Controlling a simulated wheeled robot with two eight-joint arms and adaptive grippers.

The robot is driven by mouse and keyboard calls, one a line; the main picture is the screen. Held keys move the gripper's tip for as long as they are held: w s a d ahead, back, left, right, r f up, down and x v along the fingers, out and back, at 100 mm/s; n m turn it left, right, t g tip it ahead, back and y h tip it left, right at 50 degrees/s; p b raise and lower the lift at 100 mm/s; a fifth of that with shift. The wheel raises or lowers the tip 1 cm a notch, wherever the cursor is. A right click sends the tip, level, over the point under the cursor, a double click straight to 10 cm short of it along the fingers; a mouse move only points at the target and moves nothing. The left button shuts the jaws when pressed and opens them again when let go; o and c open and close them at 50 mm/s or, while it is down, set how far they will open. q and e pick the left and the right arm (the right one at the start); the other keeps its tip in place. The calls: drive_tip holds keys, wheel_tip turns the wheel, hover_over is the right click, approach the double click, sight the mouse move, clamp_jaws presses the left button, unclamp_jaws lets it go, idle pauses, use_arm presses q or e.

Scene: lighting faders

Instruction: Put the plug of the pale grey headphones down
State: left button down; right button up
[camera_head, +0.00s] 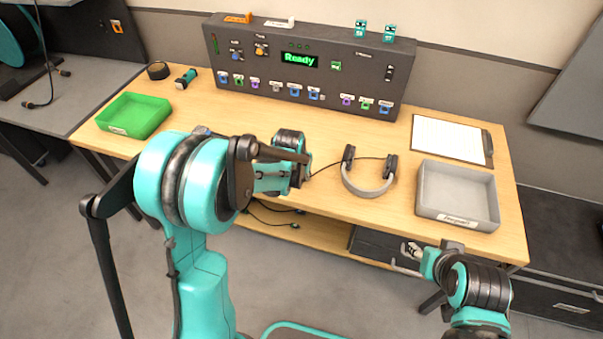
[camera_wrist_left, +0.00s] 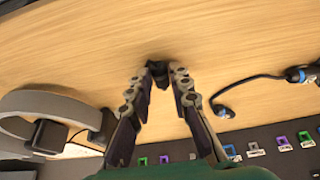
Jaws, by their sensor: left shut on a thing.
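The pale grey headphones (camera_head: 369,191) lie on the wooden table in the head view, with dark ear cups. They also show at the left of the left wrist view (camera_wrist_left: 48,104). A thin dark cable runs from them toward my left gripper (camera_head: 298,180). In the left wrist view my left gripper (camera_wrist_left: 157,76) is shut on a small dark piece, the plug (camera_wrist_left: 158,71), close over the wood; whether it touches the table I cannot tell. In the head view my arm hides the plug. My right gripper (camera_head: 412,252) is in front of the table's right edge, its jaws too small to judge.
A dark console (camera_head: 300,75) reading "Ready" stands at the back. A green tray (camera_head: 160,103) is at the left, a grey tray (camera_head: 437,210) and clipboard (camera_head: 448,140) at the right. A dark cable with blue-ringed ends (camera_wrist_left: 250,82) lies beside the left gripper.

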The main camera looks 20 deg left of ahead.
use_arm(q)
drive_tip(key=shift+f, duration=0.25)
drive_tip(key=c, duration=1.4)
unclamp_jaws()
drive_tip(key=shift+r, duration=0.1)
drive_tip(key=shift+r, duration=0.1)
drive_tip(key=shift+r+p, duration=0.25)
drive_tip(key=shift+p, duration=0.05)
drive_tip(key=p+v, duration=0.4)
drive_tip(key=v, duration=0.7)
drive_tip(key=s+r+t, duration=0.1)
drive_tip(key=s+r, duration=0.3)
drive_tip(key=s, duration=0.6)
drive_tip(key=s+r+t, duration=0.1)
drive_tip(key=s+r, duration=0.2)
drive_tip(key=s, duration=0.7)
drive_tip(key=shift+s+r+t, duration=0.15)
drive_tip(key=shift+r+t, duration=0.15)
drive_tip(key=shift+r, duration=0.1)
